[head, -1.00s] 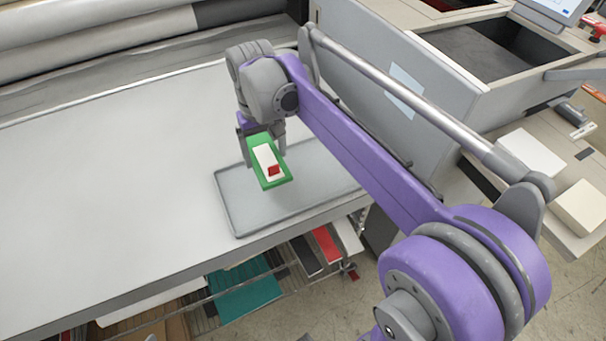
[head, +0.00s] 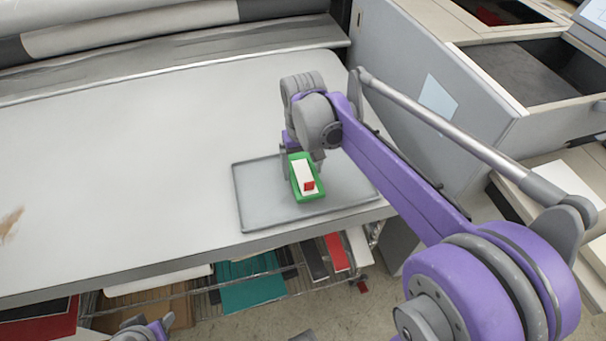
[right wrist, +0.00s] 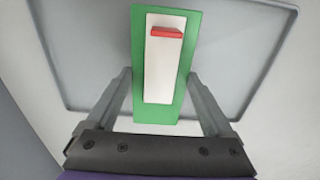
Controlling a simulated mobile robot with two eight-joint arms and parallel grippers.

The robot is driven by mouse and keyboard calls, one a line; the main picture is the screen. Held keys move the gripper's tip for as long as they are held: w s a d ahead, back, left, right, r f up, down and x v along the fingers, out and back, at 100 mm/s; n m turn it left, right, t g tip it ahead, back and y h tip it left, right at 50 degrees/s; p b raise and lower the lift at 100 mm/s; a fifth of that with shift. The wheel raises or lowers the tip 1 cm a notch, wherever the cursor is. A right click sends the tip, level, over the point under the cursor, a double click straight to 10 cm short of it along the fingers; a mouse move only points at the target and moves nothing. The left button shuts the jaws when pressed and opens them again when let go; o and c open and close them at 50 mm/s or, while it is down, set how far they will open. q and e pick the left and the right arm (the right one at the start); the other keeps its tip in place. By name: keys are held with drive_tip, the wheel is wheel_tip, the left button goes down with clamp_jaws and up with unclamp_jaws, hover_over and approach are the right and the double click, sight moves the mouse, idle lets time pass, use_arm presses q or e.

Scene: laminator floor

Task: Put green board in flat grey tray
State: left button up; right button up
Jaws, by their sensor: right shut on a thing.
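The green board (head: 315,193) carries a white block with a small red piece on it. It also shows in the right wrist view (right wrist: 157,116). My right gripper (head: 303,163) is shut on the green board, with one finger at each side edge; the fingers also show in the right wrist view (right wrist: 160,98). The board is over the flat grey tray (head: 260,205), which lies near the table's front edge. I cannot tell whether the board touches the tray floor. Part of my left arm shows at the bottom left of the head view; its fingers cannot be made out.
A grey machine cabinet (head: 410,70) stands at the right. A wire shelf below holds coloured sheets, including a teal one (head: 250,288).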

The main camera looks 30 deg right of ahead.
drive_tip(key=shift+f, duration=1.45)
drive_tip(key=shift+f, duration=0.15)
drive_tip(key=o, duration=1.1)
drive_tip(key=shift+r, duration=0.35)
wheel_tip(320, 180, up, 12)
drive_tip(key=shift+f+p, duration=0.15)
drive_tip(key=shift+p, duration=0.25)
